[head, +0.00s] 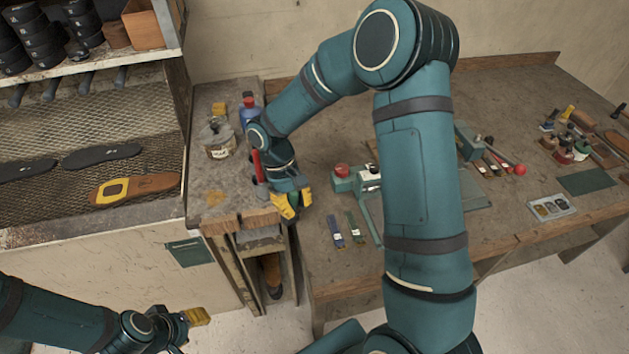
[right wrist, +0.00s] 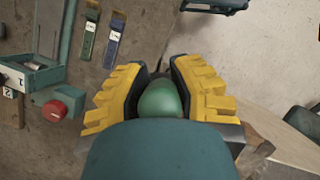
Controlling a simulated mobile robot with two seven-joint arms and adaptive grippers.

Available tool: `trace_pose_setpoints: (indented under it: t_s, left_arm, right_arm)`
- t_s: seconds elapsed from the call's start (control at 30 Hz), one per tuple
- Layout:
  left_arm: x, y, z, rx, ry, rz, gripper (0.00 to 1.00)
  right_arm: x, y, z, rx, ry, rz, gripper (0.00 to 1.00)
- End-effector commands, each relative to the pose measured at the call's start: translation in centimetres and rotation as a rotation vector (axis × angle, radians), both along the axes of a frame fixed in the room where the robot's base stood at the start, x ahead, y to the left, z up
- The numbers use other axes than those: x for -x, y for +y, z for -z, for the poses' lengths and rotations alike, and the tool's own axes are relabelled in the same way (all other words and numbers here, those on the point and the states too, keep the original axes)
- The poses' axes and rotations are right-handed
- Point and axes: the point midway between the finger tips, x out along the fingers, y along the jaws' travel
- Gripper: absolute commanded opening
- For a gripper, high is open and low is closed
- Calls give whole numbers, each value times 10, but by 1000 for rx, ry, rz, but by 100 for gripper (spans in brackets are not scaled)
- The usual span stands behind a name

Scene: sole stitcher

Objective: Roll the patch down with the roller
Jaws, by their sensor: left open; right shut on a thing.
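My right gripper (head: 290,205) is over the front of the narrow bench at centre left, shut on a rounded green handle (right wrist: 160,99), probably the roller's. The handle's far end is hidden in both views. A small tan piece (head: 217,198) lies on the bench, left of my right gripper. My left gripper (head: 190,318) is open at lower left, above the floor, only partly seen.
A glass jar (head: 217,140) and a blue bottle (head: 250,110) stand behind my right gripper. Dark soles (head: 102,155) lie on the shelf. A boot (head: 272,272) is below the bench.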

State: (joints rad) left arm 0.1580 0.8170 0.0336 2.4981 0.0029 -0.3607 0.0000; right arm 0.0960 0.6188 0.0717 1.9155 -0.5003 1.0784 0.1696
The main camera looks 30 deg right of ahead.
Motion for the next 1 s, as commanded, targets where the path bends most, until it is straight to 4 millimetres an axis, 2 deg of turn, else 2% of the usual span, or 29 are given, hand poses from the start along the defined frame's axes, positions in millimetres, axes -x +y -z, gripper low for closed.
trace_pose_setpoints:
  t_s: [0.23,0.8,1.0]
  left_arm:
    - [0,0,0,0,0,0,47]
    - [0,0,0,0,0,0,47]
    - [2,-2,40,-3,7,4,47]
  right_arm:
    - [6,39,23,1,2,230,0]
    - [5,35,22,-3,-1,227,0]
    - [5,36,58,0,-1,223,0]
